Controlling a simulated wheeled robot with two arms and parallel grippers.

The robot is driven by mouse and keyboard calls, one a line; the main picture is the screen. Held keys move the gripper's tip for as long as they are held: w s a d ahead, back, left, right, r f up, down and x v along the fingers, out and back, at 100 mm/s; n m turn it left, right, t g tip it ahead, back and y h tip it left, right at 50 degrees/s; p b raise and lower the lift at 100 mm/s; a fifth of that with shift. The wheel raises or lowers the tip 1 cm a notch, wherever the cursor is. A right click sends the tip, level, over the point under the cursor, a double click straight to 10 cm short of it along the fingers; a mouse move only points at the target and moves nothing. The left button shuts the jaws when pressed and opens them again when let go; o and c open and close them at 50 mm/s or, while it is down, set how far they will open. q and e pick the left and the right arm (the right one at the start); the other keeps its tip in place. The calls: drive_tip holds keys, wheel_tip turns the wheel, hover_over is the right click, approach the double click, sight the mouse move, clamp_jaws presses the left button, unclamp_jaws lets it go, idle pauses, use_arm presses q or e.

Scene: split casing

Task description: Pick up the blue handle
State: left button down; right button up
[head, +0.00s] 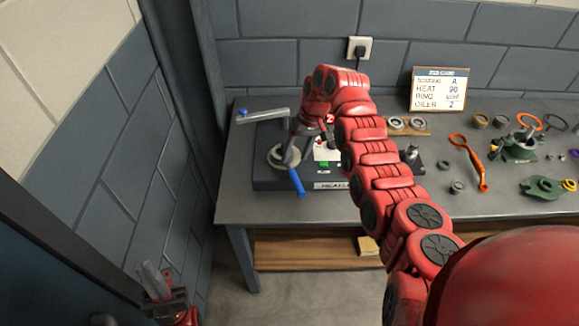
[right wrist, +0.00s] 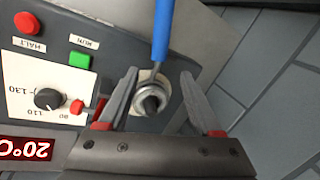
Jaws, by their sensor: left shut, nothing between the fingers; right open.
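The blue handle (head: 297,182) sticks out toward the front from a round grey fitting on the dark heater unit (head: 270,184). In the right wrist view the blue handle (right wrist: 162,30) runs up from a grey metal hub (right wrist: 151,98). My right gripper (head: 291,152) is over the left part of the unit. In the right wrist view its open fingers (right wrist: 159,80) stand on either side of the hub, with the handle beyond the fingertips. I cannot tell whether they touch the hub. My left gripper (head: 152,277) is shut and empty, low at the left, away from the bench.
A grey lever with a blue knob (head: 242,113) lies at the unit's back left. The panel has a red button (right wrist: 27,22), a green button (right wrist: 80,61) and a dial (right wrist: 47,99). Rings and an orange tool (head: 472,162) lie to the right. A job card (head: 438,89) stands behind.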

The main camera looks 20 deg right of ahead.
sight(293, 168)
drive_tip(key=shift+s+f, duration=0.1)
drive_tip(key=shift+f, duration=0.05)
drive_tip(key=f+p, duration=0.1)
drive_tip(key=p, duration=0.2)
drive_tip(key=shift+s+a+f, duration=0.3)
drive_tip(key=shift+s+f, duration=0.05)
drive_tip(key=shift+s, duration=0.05)
drive_tip(key=shift+x, duration=1.1)
drive_tip(key=shift+w+f, duration=0.1)
drive_tip(key=shift+f, duration=0.35)
clamp_jaws()
